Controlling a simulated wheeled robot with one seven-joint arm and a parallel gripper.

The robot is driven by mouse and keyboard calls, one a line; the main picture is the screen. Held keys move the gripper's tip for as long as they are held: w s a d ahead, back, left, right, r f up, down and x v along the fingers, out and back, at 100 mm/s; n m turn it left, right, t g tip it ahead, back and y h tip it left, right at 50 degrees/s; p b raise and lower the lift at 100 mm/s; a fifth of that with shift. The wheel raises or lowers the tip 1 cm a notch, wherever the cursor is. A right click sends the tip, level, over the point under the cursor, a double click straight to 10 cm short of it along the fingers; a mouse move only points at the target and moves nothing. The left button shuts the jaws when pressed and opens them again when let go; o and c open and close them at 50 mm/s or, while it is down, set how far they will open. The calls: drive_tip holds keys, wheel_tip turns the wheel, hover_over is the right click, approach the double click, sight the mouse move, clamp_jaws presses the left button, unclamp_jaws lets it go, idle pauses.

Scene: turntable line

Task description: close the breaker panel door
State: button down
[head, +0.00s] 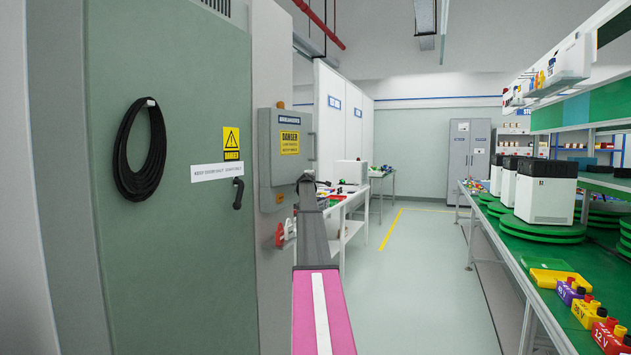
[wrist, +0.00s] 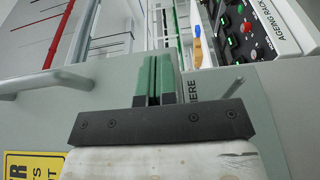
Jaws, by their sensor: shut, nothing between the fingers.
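The breaker panel (head: 267,160) is a grey box on the wall left of centre in the head view. Its door (head: 291,170) bears a blue label, a yellow danger sign (head: 289,143) and a bar handle (head: 312,147) at the right. The door stands close to the box; I cannot tell whether a narrow gap is left. My gripper (head: 306,183) is at the door's lower right edge. In the wrist view its green fingers (wrist: 156,75) are together and empty, in front of a grey surface with a bar handle (wrist: 45,80). Contact is unclear.
A tall green cabinet (head: 180,230) with a coiled black cable (head: 140,150) stands at the left. Red lockout pieces (head: 286,232) hang below the panel. A workbench (head: 350,205) lies behind my arm. The green turntable line (head: 545,265) runs along the right; the aisle floor between is clear.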

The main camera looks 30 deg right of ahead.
drive_tip(key=shift+w+a+n+t+y, duration=0.2)
drive_tip(key=shift+w+n+y, duration=0.1)
drive_tip(key=shift+w, duration=0.2)
drive_tip(key=shift+w+a+n+t+y, duration=0.2)
drive_tip(key=shift+w+y, duration=0.1)
drive_tip(key=shift+w, duration=0.25)
drive_tip(key=shift+w+a+n+t+y, duration=0.2)
drive_tip(key=shift+w+y, duration=0.1)
drive_tip(key=shift+w, duration=0.2)
